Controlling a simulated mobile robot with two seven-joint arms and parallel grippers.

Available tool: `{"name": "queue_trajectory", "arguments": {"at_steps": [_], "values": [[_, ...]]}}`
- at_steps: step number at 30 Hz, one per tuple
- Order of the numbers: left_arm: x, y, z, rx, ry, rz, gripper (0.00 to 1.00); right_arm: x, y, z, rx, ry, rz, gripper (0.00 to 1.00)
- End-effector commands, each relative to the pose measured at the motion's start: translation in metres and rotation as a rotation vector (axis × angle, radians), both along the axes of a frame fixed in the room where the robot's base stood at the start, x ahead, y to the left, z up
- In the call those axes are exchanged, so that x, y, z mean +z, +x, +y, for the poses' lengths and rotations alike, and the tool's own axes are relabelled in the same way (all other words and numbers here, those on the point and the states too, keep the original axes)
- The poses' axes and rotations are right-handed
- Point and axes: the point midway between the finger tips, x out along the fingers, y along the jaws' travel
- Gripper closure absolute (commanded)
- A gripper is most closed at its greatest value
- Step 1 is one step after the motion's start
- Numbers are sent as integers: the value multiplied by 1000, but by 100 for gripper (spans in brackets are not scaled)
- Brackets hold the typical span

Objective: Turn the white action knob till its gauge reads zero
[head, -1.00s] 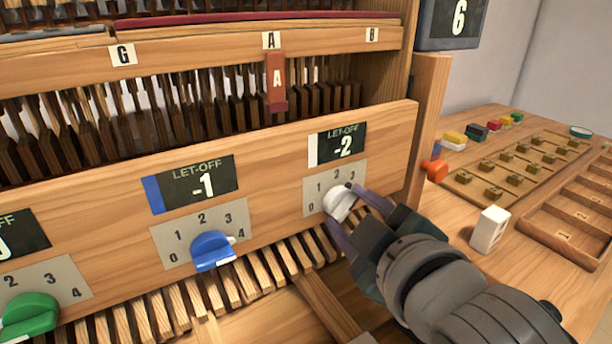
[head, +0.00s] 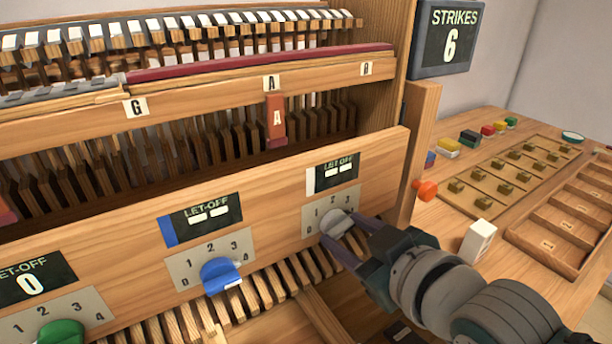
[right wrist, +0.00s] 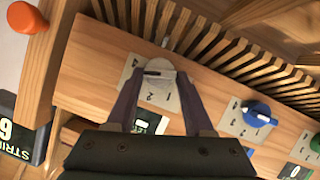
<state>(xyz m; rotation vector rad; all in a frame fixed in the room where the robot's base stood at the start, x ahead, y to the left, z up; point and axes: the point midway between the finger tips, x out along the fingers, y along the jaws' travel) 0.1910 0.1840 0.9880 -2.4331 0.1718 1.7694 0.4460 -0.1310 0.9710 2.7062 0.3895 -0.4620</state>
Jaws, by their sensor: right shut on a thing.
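The white knob (head: 335,224) sits on a numbered dial plate at the right end of the wooden rail. My right gripper (head: 343,234) is shut on it, coming from the lower right. In the right wrist view the knob (right wrist: 158,70) is between the two fingers (right wrist: 160,95), and its pointer is hard to read. The white-striped let-off gauge (head: 334,173) above it shows two pale blocks and no number. My left gripper is not in view.
A blue knob (head: 221,275) has a gauge (head: 208,213) with two pale blocks. A green knob (head: 62,334) has a gauge reading 0 (head: 31,283). An orange knob (head: 426,190) and a white block (head: 478,241) are to the right. The strikes display (head: 449,38) reads 6.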

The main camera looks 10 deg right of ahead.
Motion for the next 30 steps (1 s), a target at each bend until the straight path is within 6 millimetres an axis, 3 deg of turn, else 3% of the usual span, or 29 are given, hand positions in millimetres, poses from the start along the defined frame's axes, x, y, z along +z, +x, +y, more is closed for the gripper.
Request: {"name": "queue_trajectory", "arguments": {"at_steps": [13,30], "values": [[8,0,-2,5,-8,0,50,0,1,-4,0,243,87,100],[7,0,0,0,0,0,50,0,1,-3,0,294,105,100]]}}
